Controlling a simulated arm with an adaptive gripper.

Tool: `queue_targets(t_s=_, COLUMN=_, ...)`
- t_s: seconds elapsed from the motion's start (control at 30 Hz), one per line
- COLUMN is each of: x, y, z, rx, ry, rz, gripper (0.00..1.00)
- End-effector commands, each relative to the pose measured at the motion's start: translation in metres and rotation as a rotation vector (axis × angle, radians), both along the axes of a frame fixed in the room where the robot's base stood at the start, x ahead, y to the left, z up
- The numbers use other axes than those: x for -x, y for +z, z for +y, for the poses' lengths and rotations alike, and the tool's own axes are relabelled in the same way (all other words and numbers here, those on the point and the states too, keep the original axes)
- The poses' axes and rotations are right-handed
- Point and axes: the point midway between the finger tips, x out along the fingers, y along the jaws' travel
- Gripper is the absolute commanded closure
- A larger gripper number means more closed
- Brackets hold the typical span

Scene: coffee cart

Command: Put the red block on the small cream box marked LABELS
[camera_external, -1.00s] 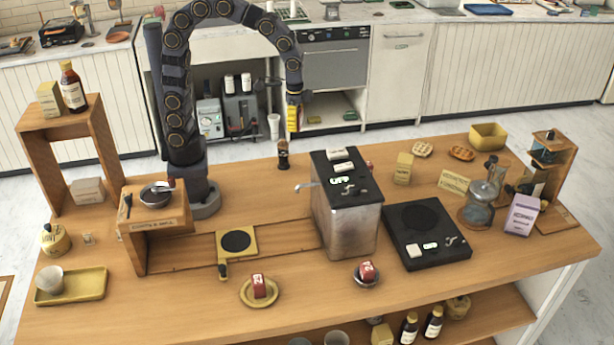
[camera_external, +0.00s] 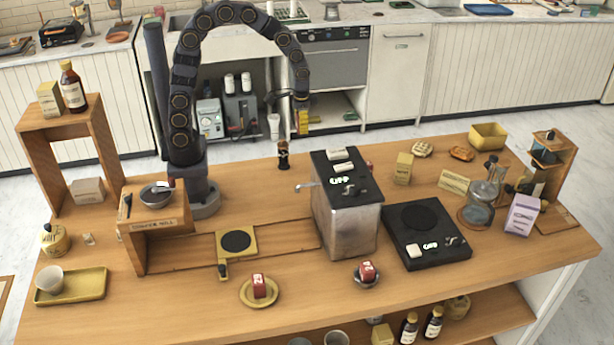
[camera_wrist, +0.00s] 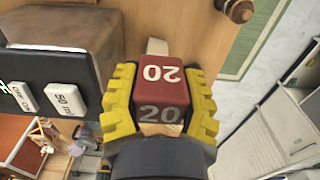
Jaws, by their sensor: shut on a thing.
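I cannot make out the word LABELS on any box. Cream boxes are a box on the table at left (camera_external: 88,190), an upright box right of the machine (camera_external: 403,168), and a box on the wooden shelf (camera_external: 50,99). A pale thing (camera_wrist: 157,46) shows partly behind the held block; I cannot tell what it is.
The steel machine (camera_external: 350,225) stands mid-cart beside a black scale (camera_external: 440,255). A dark tamper (camera_external: 283,155) stands at the back edge.

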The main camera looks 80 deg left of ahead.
Motion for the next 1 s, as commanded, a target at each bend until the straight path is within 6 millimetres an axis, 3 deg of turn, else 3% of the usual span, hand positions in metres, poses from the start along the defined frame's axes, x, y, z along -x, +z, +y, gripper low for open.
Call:
queue_targets(t_s=0.2, x=-0.047, y=-0.021, z=-0.001, rx=0.000, ry=-0.001, rz=-0.002, gripper=0.91)
queue_targets(t_s=0.4, x=-0.077, y=-0.052, z=-0.002, rx=0.000, ry=-0.002, rz=0.001, gripper=0.91)
queue_targets(t_s=0.6, x=-0.096, y=-0.073, z=-0.002, rx=0.000, ry=-0.002, rz=-0.001, gripper=0.91)
queue_targets(t_s=0.83, x=-0.103, y=-0.085, z=-0.003, rx=-0.001, ry=-0.002, rz=0.001, gripper=0.91)
queue_targets(t_s=1.0, x=-0.104, y=-0.109, z=-0.003, rx=0.000, ry=-0.002, rz=0.000, gripper=0.91)
